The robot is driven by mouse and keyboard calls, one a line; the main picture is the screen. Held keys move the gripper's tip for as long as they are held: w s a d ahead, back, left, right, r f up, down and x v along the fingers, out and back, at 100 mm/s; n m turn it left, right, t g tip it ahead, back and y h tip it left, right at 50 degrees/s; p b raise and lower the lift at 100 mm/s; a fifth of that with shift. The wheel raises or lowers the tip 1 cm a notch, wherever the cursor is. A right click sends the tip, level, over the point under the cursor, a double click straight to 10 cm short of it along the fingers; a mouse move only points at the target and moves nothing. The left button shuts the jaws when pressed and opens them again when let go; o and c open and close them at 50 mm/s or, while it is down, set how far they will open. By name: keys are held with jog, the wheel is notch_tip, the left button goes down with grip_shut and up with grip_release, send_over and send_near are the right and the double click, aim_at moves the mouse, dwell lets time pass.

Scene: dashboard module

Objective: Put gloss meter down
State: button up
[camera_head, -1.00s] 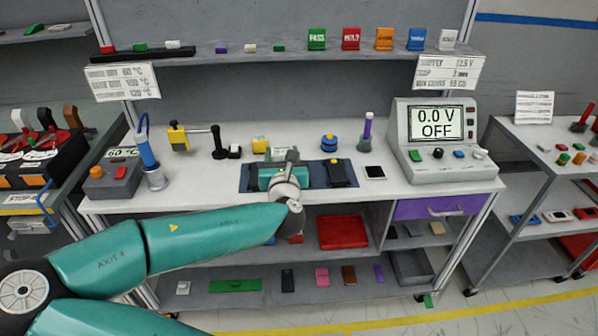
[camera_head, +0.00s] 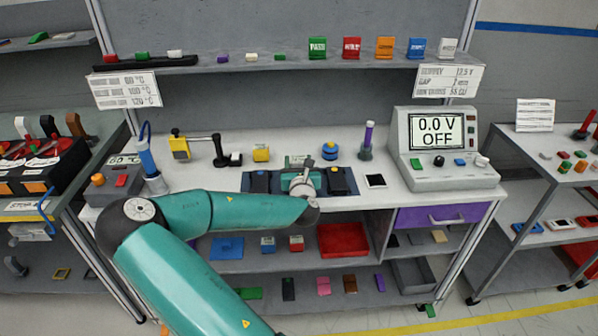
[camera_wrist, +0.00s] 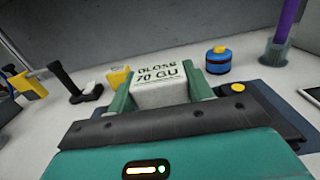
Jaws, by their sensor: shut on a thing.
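My gripper (camera_wrist: 165,90) is shut on the gloss meter (camera_wrist: 162,93), a pale block whose top reads "GLOSS 70 GU", with a green finger on each side. In the head view my gripper (camera_head: 301,164) is over the middle of the dark blue mat (camera_head: 286,188) on the bench. My wrist hides most of the meter there. I cannot tell whether its underside touches the mat.
Dark devices stand left (camera_head: 260,182) and right (camera_head: 337,181) of my gripper on the mat. Behind are a yellow block (camera_head: 261,153) and a blue round item (camera_head: 330,151). A white-edged dark tile (camera_head: 376,181) lies right, before the power supply (camera_head: 441,147).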

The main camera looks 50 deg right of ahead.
jog(key=shift+w+d+f, duration=0.1)
jog(key=shift+d+f, duration=0.15)
jog(key=shift+f, duration=1.6)
jog(key=shift+f, duration=0.15)
jog(key=o, duration=1.2)
jog(key=shift+c, duration=0.2)
jog(key=v, duration=1.2)
jog(key=shift+d, duration=0.1)
